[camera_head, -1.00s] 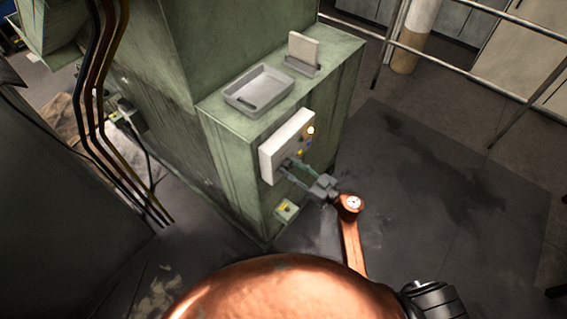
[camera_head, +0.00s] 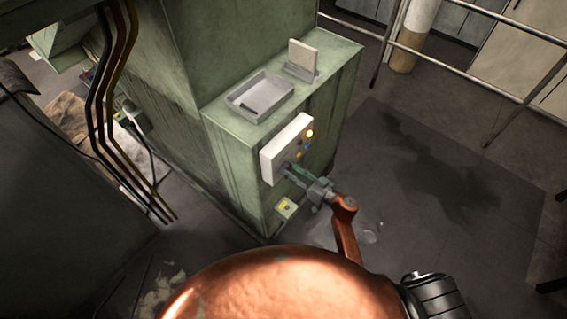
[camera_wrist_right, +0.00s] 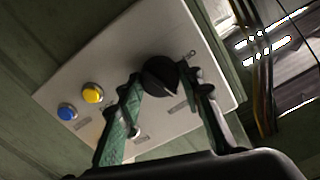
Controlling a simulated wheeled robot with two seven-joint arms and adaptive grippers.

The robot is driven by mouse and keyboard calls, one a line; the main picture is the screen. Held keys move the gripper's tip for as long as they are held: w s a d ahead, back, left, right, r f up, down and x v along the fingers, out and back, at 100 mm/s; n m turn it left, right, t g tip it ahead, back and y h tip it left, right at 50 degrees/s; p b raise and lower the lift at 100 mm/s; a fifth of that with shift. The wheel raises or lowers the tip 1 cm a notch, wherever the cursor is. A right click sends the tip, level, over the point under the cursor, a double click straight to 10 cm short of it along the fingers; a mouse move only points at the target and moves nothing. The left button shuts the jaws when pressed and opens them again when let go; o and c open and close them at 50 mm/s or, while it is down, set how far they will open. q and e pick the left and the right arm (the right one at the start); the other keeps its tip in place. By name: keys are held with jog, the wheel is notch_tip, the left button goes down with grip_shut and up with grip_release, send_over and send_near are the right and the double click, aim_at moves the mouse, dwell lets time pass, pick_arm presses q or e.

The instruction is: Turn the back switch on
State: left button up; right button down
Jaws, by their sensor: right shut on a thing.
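The white control box (camera_head: 287,150) is fixed to the side of the green machine. Its black rotary switch (camera_wrist_right: 160,76) shows in the right wrist view. My right gripper (camera_head: 290,170) is at the lower part of the box face, and its green-padded fingers (camera_wrist_right: 166,86) are closed around the switch knob. The fingers are rolled relative to the panel. The knob is mostly hidden by the gripper in the head view. My left gripper is not in view.
A yellow button (camera_wrist_right: 92,92) and a blue button (camera_wrist_right: 67,111) sit on the same panel. A bright amber lamp (camera_head: 309,133) shows at its upper right. A grey tray (camera_head: 260,96) lies on the ledge above. Open floor lies right.

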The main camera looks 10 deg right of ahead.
jog(key=shift+r+m+p, duration=0.1)
jog(key=shift+m+p, duration=1.4)
jog(key=shift+p, duration=0.75)
jog(key=shift+m+p, duration=0.4)
jog(key=c, duration=1.4)
grip_release()
jog(key=p+v, duration=0.3)
jog(key=v, duration=0.5)
